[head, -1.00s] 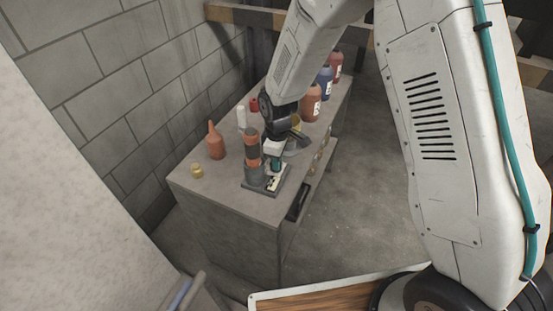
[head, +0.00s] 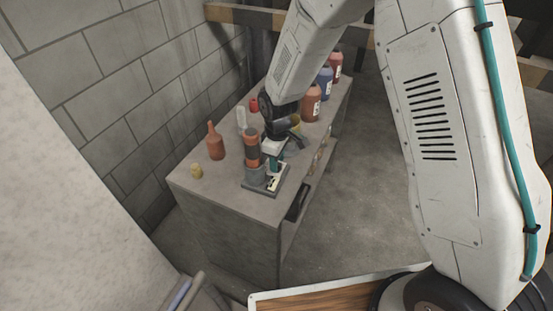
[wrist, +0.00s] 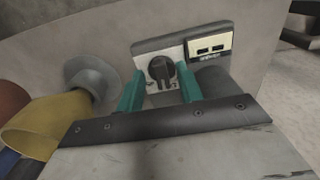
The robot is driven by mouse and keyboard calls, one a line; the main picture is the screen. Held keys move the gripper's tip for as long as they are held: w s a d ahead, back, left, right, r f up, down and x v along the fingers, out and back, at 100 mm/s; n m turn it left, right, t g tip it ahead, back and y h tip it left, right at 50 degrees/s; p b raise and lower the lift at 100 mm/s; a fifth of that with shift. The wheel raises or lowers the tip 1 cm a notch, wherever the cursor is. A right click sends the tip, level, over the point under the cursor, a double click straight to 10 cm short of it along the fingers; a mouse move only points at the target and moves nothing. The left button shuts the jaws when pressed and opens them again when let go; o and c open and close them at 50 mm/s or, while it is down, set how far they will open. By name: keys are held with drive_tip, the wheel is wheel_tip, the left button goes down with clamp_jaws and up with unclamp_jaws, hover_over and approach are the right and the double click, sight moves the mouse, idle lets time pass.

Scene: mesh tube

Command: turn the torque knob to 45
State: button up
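The torque knob (wrist: 161,70) is black and sits on a white dial plate (wrist: 149,83) with dark marks, in the wrist view. The marks are too small to read. My gripper (wrist: 162,78) is open, with one teal finger on each side of the knob. A gap shows between each finger and the knob. In the head view my gripper (head: 274,161) is low over the small device (head: 265,188) on the bench, and the knob is hidden there.
An orange and dark cylinder (head: 252,150) stands close to my gripper.

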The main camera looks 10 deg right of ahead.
drive_tip(key=shift+r, duration=0.1)
wheel_tip(320, 180, up, 8)
drive_tip(key=shift+f, duration=0.2)
idle(0.4)
